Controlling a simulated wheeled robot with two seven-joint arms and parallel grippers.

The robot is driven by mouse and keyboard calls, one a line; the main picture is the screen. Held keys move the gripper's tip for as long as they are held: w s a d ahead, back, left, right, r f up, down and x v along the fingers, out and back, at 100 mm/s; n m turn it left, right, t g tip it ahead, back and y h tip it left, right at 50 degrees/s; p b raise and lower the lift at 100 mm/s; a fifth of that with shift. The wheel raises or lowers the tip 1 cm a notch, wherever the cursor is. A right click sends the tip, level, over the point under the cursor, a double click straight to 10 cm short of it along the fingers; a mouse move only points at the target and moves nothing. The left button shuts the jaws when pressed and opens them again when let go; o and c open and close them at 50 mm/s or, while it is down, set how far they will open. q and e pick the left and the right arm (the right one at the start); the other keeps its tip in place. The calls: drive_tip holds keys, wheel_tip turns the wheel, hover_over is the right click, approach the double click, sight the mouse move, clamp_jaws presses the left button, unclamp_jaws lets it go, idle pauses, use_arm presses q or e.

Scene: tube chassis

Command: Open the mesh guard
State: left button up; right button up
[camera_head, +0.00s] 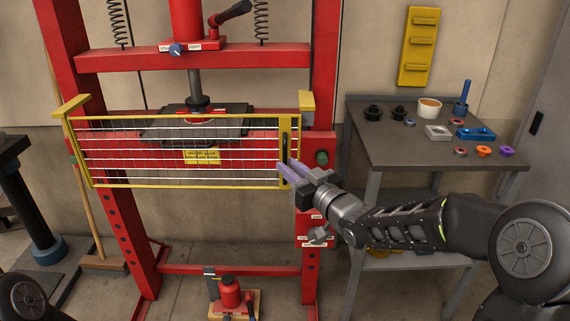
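The mesh guard (130,119), a yellow frame with thin pale bars, spans the front of the red press between its two posts. It is closed across the opening. A yellow label (202,156) hangs near its middle. A dark upright handle (285,146) sits on the yellow strip at its right end. My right gripper (286,168) is at the lower end of this handle, its two purple fingers pointing left and apart, with a gap between them. Whether they touch the handle or guard I cannot tell. My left gripper is out of view.
A grey workbench (385,150) with a cup (429,107) and several small parts stands right of the press, behind my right arm. A red jack (230,293) stands on the floor below. A broom (92,225) leans at the left post.

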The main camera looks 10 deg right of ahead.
drive_tip(key=shift+x, duration=1.2)
clamp_jaws()
idle(0.6)
